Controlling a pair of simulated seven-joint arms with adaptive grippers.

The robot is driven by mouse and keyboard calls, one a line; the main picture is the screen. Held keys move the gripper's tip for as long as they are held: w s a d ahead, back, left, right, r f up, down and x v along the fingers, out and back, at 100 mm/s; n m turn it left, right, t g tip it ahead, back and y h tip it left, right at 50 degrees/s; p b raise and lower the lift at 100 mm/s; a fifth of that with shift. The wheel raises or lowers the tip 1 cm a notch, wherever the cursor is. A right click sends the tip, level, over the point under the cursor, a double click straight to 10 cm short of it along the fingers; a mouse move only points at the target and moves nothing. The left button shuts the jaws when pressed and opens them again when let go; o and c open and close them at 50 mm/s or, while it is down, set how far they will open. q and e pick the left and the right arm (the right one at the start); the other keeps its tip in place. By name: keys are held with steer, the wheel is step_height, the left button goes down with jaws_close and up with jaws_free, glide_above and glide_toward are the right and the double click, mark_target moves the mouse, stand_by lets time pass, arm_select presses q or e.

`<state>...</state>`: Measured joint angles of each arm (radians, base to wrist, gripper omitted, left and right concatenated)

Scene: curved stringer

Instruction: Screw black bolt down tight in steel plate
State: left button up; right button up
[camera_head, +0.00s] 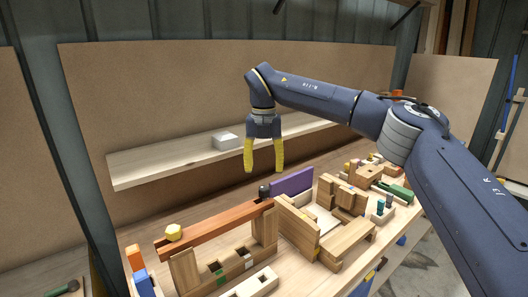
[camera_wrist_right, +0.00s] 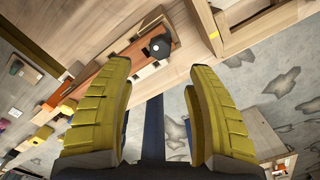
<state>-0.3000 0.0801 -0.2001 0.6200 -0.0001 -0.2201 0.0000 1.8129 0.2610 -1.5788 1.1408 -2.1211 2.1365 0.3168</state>
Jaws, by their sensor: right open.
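The black bolt (camera_head: 264,190) stands at the right end of a long reddish-brown beam (camera_head: 215,228) on the bench. In the right wrist view the round black head of the bolt (camera_wrist_right: 160,46) shows ahead of the fingertips. I cannot clearly make out a steel plate under the bolt, nor how deep the bolt sits. My right gripper (camera_head: 264,170) points down with its yellow fingers spread and nothing between them. It is above the bolt in the head view, apart from it. The right wrist view also shows both open yellow fingers (camera_wrist_right: 158,78). My left gripper is not in view.
A yellow hexagonal piece (camera_head: 174,232) sits on the beam's left part. A purple board (camera_head: 291,184) and wooden block frames (camera_head: 318,222) stand right of the bolt. A shelf (camera_head: 150,170) behind holds a light grey block (camera_head: 226,140). Air around the gripper is clear.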

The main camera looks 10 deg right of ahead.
mark_target(264, 189)
step_height(264, 189, down, 10)
steer(key=shift+f, duration=0.1)
stand_by(0.4)
steer(key=shift+c, duration=0.5)
jaws_close()
